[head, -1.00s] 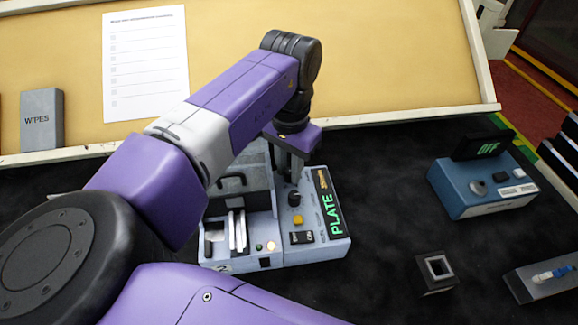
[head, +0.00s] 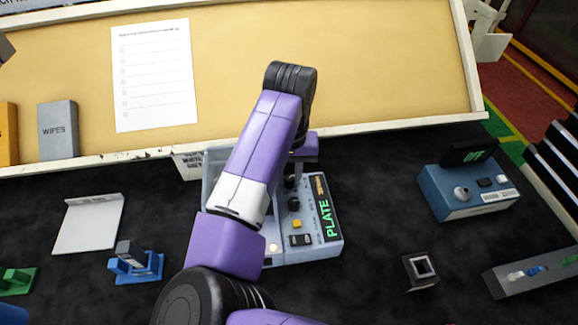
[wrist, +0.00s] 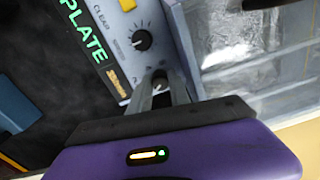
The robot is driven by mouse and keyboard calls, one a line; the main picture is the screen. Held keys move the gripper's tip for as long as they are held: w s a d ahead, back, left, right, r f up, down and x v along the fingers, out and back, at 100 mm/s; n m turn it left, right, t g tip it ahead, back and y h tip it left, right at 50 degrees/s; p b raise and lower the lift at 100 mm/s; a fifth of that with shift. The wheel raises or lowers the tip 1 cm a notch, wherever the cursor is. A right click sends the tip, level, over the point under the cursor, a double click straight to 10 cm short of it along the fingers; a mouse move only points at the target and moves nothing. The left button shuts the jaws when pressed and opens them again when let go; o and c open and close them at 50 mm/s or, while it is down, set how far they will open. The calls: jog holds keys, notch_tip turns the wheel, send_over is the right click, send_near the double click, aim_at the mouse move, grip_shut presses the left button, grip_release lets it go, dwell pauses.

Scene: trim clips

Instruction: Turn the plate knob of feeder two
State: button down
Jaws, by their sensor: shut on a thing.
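The feeder (head: 331,251) is a grey-blue unit with a dark display reading PLATE (head: 325,217) in green, above small orange text. My gripper (head: 291,181) reaches down at the back end of its control panel. In the wrist view my gripper (wrist: 160,94) has its two fingers closed on a small dark knob (wrist: 160,84) with a pale mark. The label beside it is mostly hidden; only its first letters show. A second black knob (wrist: 142,40) and a yellow button (wrist: 128,5) marked CLEAR lie farther along the panel. My arm covers the feeder's left part.
A blue unit (head: 462,205) with an OFF display stands at right. A square dark block (head: 421,272) and a grey tray (head: 530,275) lie in front of it. A white plate (head: 88,224) and a blue holder (head: 136,265) lie left. The yellow board (head: 330,60) rises behind.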

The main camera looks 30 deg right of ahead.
aim_at(290, 178)
jog(key=shift+r+n+p, duration=0.1)
jog(key=shift+n+p, duration=2)
jog(key=shift+n, duration=0.2)
jog(key=c, duration=1.5)
grip_release()
notch_tip(290, 178, up, 8)
jog(key=shift+f, duration=0.15)
